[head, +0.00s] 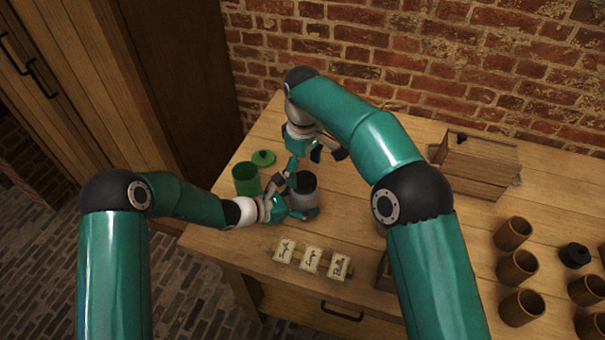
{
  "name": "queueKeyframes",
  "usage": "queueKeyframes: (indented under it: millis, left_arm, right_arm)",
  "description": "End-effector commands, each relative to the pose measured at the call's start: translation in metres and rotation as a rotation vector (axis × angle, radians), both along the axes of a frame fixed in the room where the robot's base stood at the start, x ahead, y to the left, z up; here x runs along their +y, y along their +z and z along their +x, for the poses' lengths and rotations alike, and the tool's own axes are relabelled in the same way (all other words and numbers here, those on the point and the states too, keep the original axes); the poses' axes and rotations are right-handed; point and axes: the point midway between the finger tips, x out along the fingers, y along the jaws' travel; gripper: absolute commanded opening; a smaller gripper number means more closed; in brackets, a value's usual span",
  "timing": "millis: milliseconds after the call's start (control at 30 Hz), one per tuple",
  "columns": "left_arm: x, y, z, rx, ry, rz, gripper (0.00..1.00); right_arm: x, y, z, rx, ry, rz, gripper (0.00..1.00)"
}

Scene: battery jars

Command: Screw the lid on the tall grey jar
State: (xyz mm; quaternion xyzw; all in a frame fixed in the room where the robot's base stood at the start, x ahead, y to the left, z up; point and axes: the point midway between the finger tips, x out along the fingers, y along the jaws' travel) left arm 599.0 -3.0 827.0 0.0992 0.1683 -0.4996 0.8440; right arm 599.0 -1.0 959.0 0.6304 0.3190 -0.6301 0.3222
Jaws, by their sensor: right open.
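The tall grey jar (302,197) stands upright near the left end of the table. Its top is dark; I cannot tell if this is a dark lid or the inside. My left gripper (289,198) comes in from the left, low down, with its fingers around the jar, and looks shut on it. My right gripper (327,154) is open and empty, above and just behind the jar. Part of the jar's left side is hidden by my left gripper.
A green jar (246,179) and green lid (263,158) are left of the grey jar. Several symbol tiles (311,260) lie at the front. A wooden box (470,172) stands at the back right, with several brown cups (513,233) and a black knobbed object (575,256) at right.

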Motion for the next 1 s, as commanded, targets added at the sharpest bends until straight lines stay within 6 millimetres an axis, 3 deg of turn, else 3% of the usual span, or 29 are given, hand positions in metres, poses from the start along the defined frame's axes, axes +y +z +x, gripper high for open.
queueKeyframes:
  millis: [200, 667, 867, 1000]
  left_arm:
    - [0.0, 0.0, 0.0, 0.0, 0.0, 0.0, 0.0]
    - [0.0, 0.0, 0.0, 0.0, 0.0, 0.0, 0.0]
    - [0.0, 0.0, 0.0, 0.0, 0.0, 0.0, 0.0]
    - [0.0, 0.0, 0.0, 0.0, 0.0, 0.0, 0.0]
  right_arm:
    - [0.0, 0.018, 0.0, -0.001, 0.0, 0.0, 0.87]
    - [0.0, 0.018, 0.0, 0.001, 0.059, -0.001, 0.83]
    - [-0.002, 0.018, -0.002, 0.013, 0.313, -0.005, 0.83]
    - [-0.003, 0.021, -0.003, 0.02, 0.593, -0.004, 0.83]
